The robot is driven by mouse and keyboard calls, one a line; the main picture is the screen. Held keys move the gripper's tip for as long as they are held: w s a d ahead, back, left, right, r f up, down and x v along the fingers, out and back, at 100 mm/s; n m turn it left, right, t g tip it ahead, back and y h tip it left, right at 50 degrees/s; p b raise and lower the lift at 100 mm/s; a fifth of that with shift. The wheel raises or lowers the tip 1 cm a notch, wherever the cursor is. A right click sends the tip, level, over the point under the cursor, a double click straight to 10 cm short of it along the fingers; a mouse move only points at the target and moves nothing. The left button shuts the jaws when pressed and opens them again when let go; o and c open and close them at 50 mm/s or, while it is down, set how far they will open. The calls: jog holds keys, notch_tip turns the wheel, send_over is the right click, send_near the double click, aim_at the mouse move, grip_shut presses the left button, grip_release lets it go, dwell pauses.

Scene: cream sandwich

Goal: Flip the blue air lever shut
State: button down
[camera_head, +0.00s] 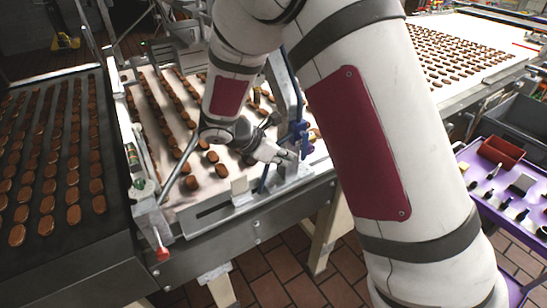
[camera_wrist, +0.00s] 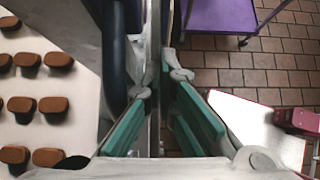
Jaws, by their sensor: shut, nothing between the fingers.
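My gripper (camera_head: 283,156) is at the front right corner of the conveyor frame, pointing right, with nothing held. In the wrist view its teal-padded fingers (camera_wrist: 161,86) are drawn together beside the metal edge. Blue parts show near it in the head view: an upright blue fitting (camera_head: 301,133) just behind the fingertips and a slim blue bar (camera_head: 264,179) below the gripper. I cannot tell surely which is the air lever, or its exact position. In the wrist view a dark blue rounded part (camera_wrist: 112,60) lies left of the fingers; contact is unclear.
The conveyor (camera_head: 172,105) carries rows of brown biscuits. A dark belt (camera_head: 20,270) with more biscuits lies left. A red-tipped lever (camera_head: 160,245) stands at the front left corner. A purple cart (camera_head: 480,205) with small items is at right. Brick floor (camera_head: 290,280) lies below.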

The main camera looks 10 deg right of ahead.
jog(key=shift+w+d, duration=0.25)
jog(key=shift+d, duration=0.35)
